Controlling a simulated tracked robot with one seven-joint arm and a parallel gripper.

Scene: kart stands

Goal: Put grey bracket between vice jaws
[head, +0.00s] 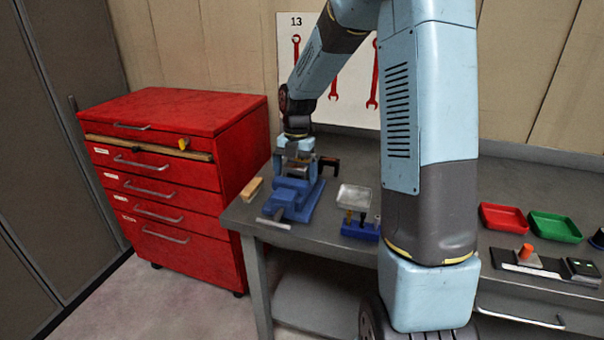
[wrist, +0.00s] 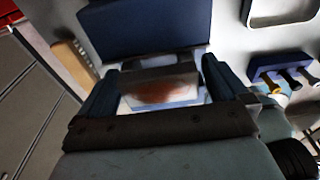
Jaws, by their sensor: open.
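The blue vice (head: 290,198) stands on the left end of the grey bench. Its blue body (wrist: 145,25) fills the upper part of the wrist view. My gripper (head: 298,160) is low over the vice, pointing down, with its fingers apart. In the wrist view, the two dark blue fingers of my gripper (wrist: 160,72) stand either side of a grey metal piece (wrist: 160,88) with a reddish-brown patch. It looks like the grey bracket, at the vice jaws. I cannot tell whether it touches the fingers or how deep it sits, as my gripper hides part of it.
A wooden block (head: 252,189) lies left of the vice. A silver tray (head: 356,197) and a blue tool holder (head: 360,230) stand to its right. A black clamp-like item (head: 329,165) is behind. Red (head: 503,219) and green (head: 555,227) trays lie farther right. A red cabinet (head: 180,160) stands left.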

